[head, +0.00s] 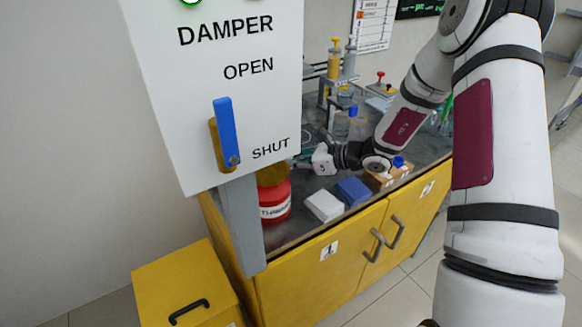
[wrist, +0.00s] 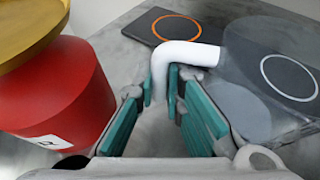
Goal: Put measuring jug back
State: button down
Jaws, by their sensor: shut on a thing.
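The measuring jug (wrist: 250,60) is a clear, greyish vessel with a white handle (wrist: 185,54) at the right of the wrist view. My gripper (wrist: 168,88) has its teal fingers shut on the handle. I cannot tell whether the jug touches the surface. In the head view my gripper (head: 304,161) is low over the bench beside the damper panel, which hides much of what is there; I cannot make out the jug clearly.
A red container with a yellow top (head: 274,200) stands close left of my gripper, also in the wrist view (wrist: 65,95). The damper panel (head: 215,90) overhangs the bench's left end. A white block (head: 324,205) and blue block (head: 353,191) lie at the front edge.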

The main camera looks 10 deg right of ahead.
jog(key=shift+f, duration=1.1)
jog(key=shift+f, duration=0.15)
jog(key=c, duration=1.7)
grip_release()
jog(key=shift+r, duration=0.2)
jog(key=v, duration=1.2)
jog(key=shift+f+p, duration=0.1)
jog(key=shift+p, duration=0.2)
